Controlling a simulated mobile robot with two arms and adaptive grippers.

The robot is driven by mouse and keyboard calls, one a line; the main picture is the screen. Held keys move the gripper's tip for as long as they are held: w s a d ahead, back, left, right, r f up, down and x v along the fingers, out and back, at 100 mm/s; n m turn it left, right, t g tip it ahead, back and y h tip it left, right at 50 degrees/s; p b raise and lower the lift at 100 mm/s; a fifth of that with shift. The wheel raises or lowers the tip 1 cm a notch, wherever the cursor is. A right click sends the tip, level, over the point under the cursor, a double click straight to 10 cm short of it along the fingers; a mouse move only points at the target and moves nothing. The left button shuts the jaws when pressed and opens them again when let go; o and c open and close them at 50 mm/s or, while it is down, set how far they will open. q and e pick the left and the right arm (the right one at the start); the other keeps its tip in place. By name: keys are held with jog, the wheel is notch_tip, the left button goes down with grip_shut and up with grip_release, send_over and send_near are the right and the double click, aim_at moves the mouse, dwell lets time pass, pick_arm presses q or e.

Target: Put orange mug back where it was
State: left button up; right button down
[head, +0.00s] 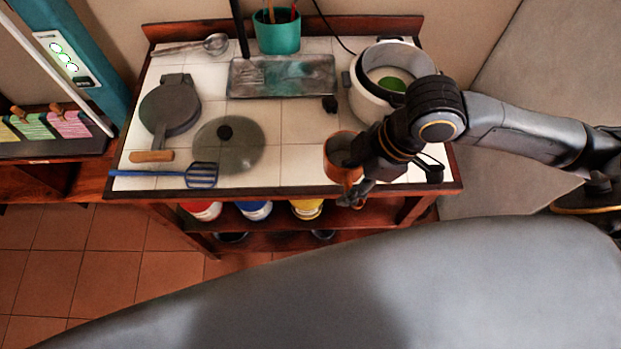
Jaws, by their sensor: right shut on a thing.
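The orange mug (338,157) is at the front right of the white-tiled table top (300,122), its opening facing up. My right gripper (352,190) reaches in from the right and is shut on the mug at its near right side. The gripper and wrist hide part of the mug. I cannot tell whether the mug's base touches the tiles. My left gripper is not in view.
A white pot (362,100) stands behind the mug. A glass lid (250,150), blue spatula (202,175), waffle pan (170,108), metal tray (290,92), whisk (215,43) and teal utensil holder (278,35) occupy the top. Tiles left of the mug are clear.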

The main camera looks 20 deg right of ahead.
aim_at(337, 174)
jog(key=shift+w+a+f+b, duration=0.4)
jog(key=shift+w+f+b, duration=0.1)
jog(key=shift+b, duration=0.55)
jog(key=shift+w+a+f, duration=0.2)
jog(key=shift+w+a, duration=0.2)
jog(key=shift+w, duration=0.4)
jog(key=shift+w+a+f+p, duration=0.1)
jog(key=shift+w+a+p, duration=0.15)
jog(key=shift+w+p, duration=0.35)
jog(key=w+f, duration=0.1)
jog(key=w+a+f, duration=0.1)
jog(key=w+f, duration=0.2)
jog(key=f, duration=0.1)
jog(key=shift+w+a+f, duration=0.15)
jog(key=shift+w+a, duration=0.1)
jog(key=shift+a, duration=0.1)
jog(key=shift+w+a+f, duration=0.15)
jog(key=shift+w+f, duration=0.2)
jog(key=shift+f, duration=0.2)
notch_tip(337, 174, down, 2)
jog(key=shift+w+f+p, duration=0.1)
jog(key=shift+f+p, duration=0.05)
jog(key=shift+p, duration=0.6)
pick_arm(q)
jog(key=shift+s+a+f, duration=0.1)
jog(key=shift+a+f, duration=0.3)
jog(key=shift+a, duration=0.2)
pick_arm(e)
jog(key=shift+f, duration=0.45)
jog(key=shift+f, duration=0.1)
